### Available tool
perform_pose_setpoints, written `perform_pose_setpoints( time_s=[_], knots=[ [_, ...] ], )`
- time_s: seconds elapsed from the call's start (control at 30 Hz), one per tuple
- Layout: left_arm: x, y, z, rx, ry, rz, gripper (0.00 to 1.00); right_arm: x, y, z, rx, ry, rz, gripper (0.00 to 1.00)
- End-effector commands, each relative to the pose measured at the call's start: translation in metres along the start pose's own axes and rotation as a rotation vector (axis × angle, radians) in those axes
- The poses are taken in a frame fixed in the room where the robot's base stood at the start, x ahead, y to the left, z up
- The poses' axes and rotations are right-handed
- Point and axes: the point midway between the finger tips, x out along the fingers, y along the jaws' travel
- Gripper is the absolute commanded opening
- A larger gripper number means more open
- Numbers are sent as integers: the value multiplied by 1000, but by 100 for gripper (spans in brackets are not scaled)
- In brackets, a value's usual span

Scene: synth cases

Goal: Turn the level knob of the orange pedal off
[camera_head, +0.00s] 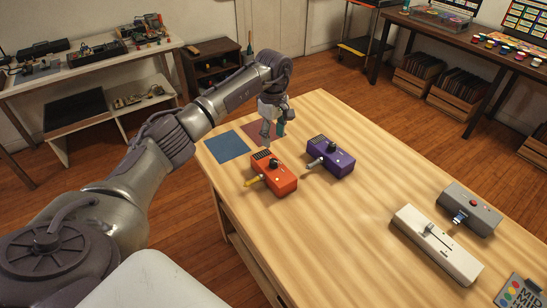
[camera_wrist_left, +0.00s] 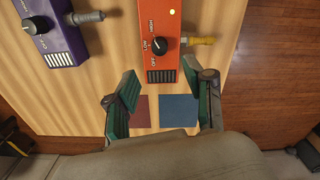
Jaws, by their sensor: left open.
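The orange pedal (camera_head: 275,181) lies on the wooden table, with a black level knob (camera_head: 275,162) on top and a yellow plug in its side. In the left wrist view the pedal (camera_wrist_left: 166,25) shows OFF, LOW and HIGH marks around the knob (camera_wrist_left: 159,45). A small yellow light shows on it. The knob's white mark seems to point near LOW; its exact setting is hard to tell. My left gripper (camera_head: 272,138) is open and empty above the table, behind the pedal. In the left wrist view its fingers (camera_wrist_left: 159,84) are apart, short of the knob.
A purple pedal (camera_head: 334,163) with a grey plug stands right of the orange one. A blue square (camera_head: 227,147) and a dark red square (camera_head: 262,131) lie at the table's far left end. A white device (camera_head: 436,245) and a grey device (camera_head: 469,212) lie farther right.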

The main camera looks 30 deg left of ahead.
Motion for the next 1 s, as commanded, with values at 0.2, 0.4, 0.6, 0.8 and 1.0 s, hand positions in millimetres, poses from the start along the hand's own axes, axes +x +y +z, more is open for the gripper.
perform_pose_setpoints(
  time_s=[0.2,0.4,0.6,0.8,1.0],
  knots=[
    [48,-1,2,-1,-4,-3,53,-9,0,-1,1,0,0,40],
    [81,0,1,-2,-3,0,53,-12,0,-1,1,1,0,40],
    [95,0,1,-1,-3,2,53,-13,0,-1,1,1,0,40],
    [97,0,1,-1,-2,3,53,-13,0,-2,1,1,0,40],
    [96,0,1,-1,-2,3,35,-13,-1,-2,1,2,-2,40]
  ],
)
